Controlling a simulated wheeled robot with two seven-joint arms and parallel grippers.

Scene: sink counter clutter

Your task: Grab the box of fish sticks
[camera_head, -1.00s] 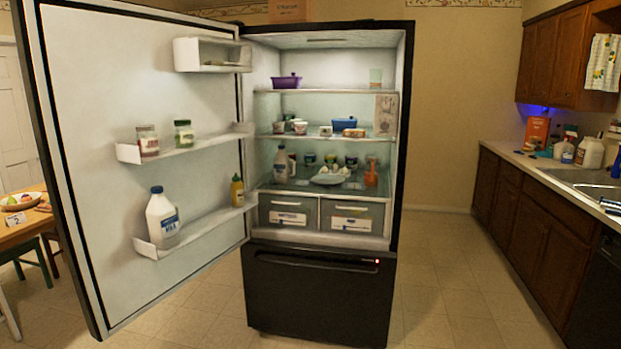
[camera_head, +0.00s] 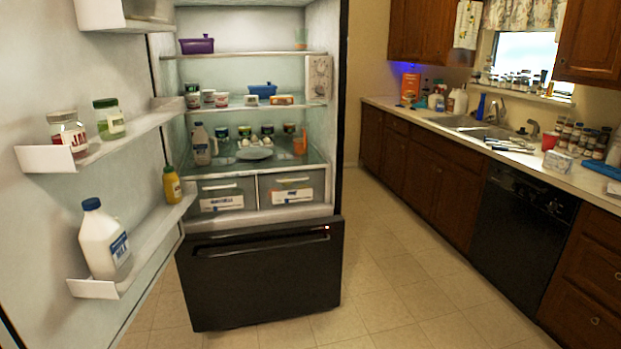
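I cannot make out a box clearly marked as fish sticks. A small orange and white package (camera_head: 282,100) lies on the middle shelf of the open fridge, its label too small to read. A pale box (camera_head: 557,163) stands on the counter at the right, also unreadable. An orange box (camera_head: 410,88) stands at the counter's far end. The fridge (camera_head: 226,131) is open above, and its black bottom drawer (camera_head: 262,278) is shut, its inside hidden. Neither of my grippers is in view.
The open fridge door (camera_head: 60,215) fills the left side, with jars and a milk jug (camera_head: 104,243) on its shelves. The counter (camera_head: 470,148) with sink and black dishwasher (camera_head: 520,232) runs along the right. The tiled floor (camera_head: 410,270) between is clear.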

